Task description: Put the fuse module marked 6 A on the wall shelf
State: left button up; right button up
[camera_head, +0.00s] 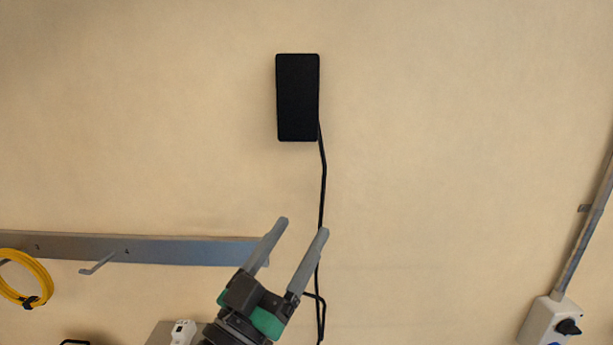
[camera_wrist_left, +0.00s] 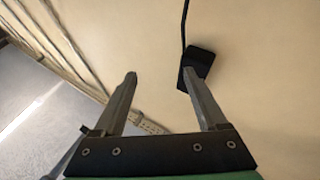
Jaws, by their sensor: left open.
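My left gripper (camera_head: 303,226) is open, with nothing between its fingers. It points up in front of the wall, below a black box, and also shows in the left wrist view (camera_wrist_left: 159,76). A small white module (camera_head: 183,332) shows at the bottom edge of the head view, left of my gripper, beside a grey surface (camera_head: 160,334). I cannot read any 6 A mark on it, nor tell whether that surface is the wall shelf. My right gripper is not in view.
The black box (camera_head: 298,98) hangs on the wall with a black cable (camera_head: 323,175); a dark box (camera_wrist_left: 200,62) shows beyond a finger in the wrist view. A grey hook rail (camera_head: 180,250) and yellow cable coil (camera_head: 25,280) are left. A white switch box (camera_head: 545,322) is lower right.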

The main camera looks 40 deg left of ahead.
pick_arm(q)
jog(key=s+d+r+m+t+h, duration=0.2)
jog(key=s+d+r+h, duration=0.1)
jog(key=r, duration=0.4)
jog(key=s+d+r+m+t+h, duration=0.1)
jog(key=s+d+r+t+h, duration=0.2)
jog(key=d+r, duration=0.3)
jog(key=shift+s+r+m, duration=0.4)
jog(key=shift+s+r, duration=0.4)
jog(key=shift+r, duration=0.15)
jog(key=shift+d, duration=0.1)
